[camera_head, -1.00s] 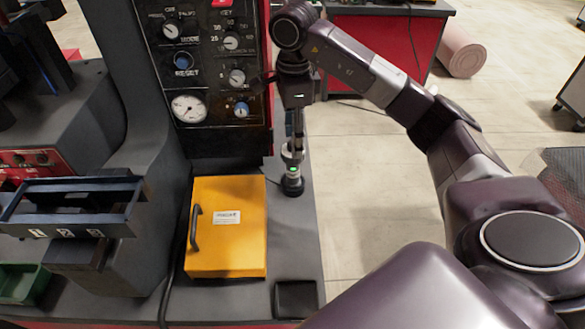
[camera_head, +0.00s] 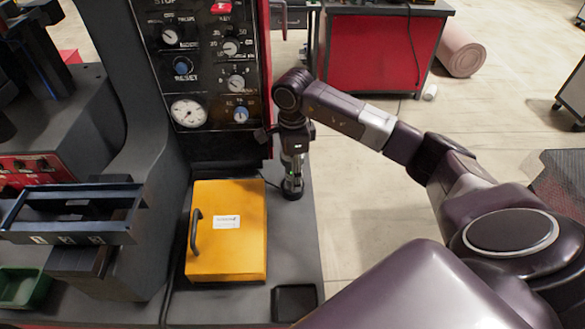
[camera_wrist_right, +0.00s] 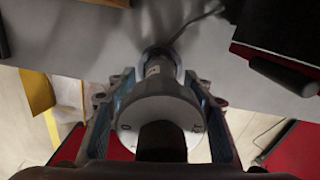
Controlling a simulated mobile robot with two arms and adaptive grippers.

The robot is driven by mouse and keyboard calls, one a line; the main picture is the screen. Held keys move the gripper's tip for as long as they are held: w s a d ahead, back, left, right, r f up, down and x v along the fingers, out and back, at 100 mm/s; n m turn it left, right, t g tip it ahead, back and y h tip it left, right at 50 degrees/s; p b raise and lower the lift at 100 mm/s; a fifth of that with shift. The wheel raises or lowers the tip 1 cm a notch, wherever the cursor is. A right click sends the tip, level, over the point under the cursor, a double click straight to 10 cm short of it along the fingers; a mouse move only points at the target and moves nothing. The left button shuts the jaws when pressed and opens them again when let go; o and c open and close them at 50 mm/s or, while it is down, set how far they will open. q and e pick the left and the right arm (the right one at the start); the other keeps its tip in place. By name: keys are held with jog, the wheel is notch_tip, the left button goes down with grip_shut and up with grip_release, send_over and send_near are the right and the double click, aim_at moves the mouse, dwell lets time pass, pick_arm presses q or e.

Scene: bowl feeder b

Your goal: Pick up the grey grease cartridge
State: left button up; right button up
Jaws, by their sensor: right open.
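The grey grease cartridge (camera_wrist_right: 158,100) stands between the two fingers of my right gripper (camera_wrist_right: 160,84) in the right wrist view, seen from above. The fingers are apart on either side of it. In the head view my right gripper (camera_head: 292,178) points down over the bench top, just right of the yellow box's back corner. There the gripper hides most of the cartridge, and I cannot tell it clearly from the fingers. I cannot tell whether either finger touches it. My left gripper is not in view.
A yellow box (camera_head: 240,245) with a black handle lies left of the gripper. A control panel (camera_head: 205,75) rises close behind. A small black tray (camera_head: 294,302) sits at the bench's front right. A blue-grey open rack (camera_head: 70,212) and green bin (camera_head: 22,286) are at left.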

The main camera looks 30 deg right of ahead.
jog(key=shift+f, duration=0.5)
jog(key=c, duration=1.3)
